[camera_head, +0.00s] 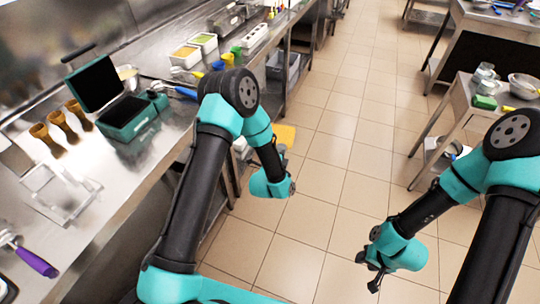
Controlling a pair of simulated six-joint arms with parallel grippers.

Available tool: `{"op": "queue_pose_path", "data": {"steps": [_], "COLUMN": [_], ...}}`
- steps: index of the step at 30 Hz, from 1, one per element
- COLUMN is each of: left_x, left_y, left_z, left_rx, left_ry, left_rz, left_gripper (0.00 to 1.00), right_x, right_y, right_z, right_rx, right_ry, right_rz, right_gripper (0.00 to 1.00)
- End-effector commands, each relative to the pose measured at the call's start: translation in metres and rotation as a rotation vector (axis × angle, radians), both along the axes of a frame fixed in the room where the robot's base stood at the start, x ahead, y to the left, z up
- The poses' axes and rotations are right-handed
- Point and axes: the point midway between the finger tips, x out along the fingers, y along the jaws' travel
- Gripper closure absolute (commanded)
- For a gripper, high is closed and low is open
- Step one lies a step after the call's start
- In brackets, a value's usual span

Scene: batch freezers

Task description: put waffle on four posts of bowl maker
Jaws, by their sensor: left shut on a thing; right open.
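A yellow, flat, square-looking waffle (284,135) shows beyond my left forearm, over the floor beside the counter. My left gripper (278,152) is mostly hidden behind its own wrist and is shut on the waffle. A clear and metal frame (62,196) stands on the left counter; it looks like the bowl maker, but its posts are too blurred to make out. The waffle is well to the right of it and apart from it. My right gripper (369,272) is open and empty above the tiled floor.
An open teal waffle iron (130,118) and several brown cones (60,123) stand on the left counter (125,172). Food tubs (186,55) are farther back. A purple-handled tool (36,262) lies at the front left. A steel table (478,100) stands right. The floor between is clear.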

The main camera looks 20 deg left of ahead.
Motion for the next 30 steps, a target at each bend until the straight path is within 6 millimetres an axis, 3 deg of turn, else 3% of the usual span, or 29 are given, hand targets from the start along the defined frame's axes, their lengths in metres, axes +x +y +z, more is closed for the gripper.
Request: {"op": "queue_pose_path", "data": {"steps": [1, 7, 16, 21, 30], "left_x": [0.006, 0.013, -0.005, -0.016, -0.018], "left_y": [-0.014, -0.064, -0.133, -0.152, -0.155], "left_z": [0.025, 0.103, 0.211, 0.241, 0.246], "left_rx": [0.001, 0.001, -0.014, -0.021, -0.023], "left_ry": [-0.011, -0.01, -0.004, 0.002, 0.006], "left_rz": [-0.023, -0.099, -0.214, -0.25, -0.257], "left_gripper": [1.0, 1.0, 1.0, 1.0, 1.0], "right_x": [0.0, 0.0, 0.0, 0.0, 0.0], "right_y": [0.0, 0.0, 0.0, 0.0, 0.0], "right_z": [0.0, 0.0, 0.0, 0.0, 0.0], "right_rx": [0.0, 0.0, 0.0, 0.0, 0.0], "right_ry": [0.0, 0.0, 0.0, 0.0, 0.0], "right_rz": [0.0, 0.0, 0.0, 0.0, 0.0], "right_gripper": [0.57, 0.57, 0.57, 0.57, 0.57]}}
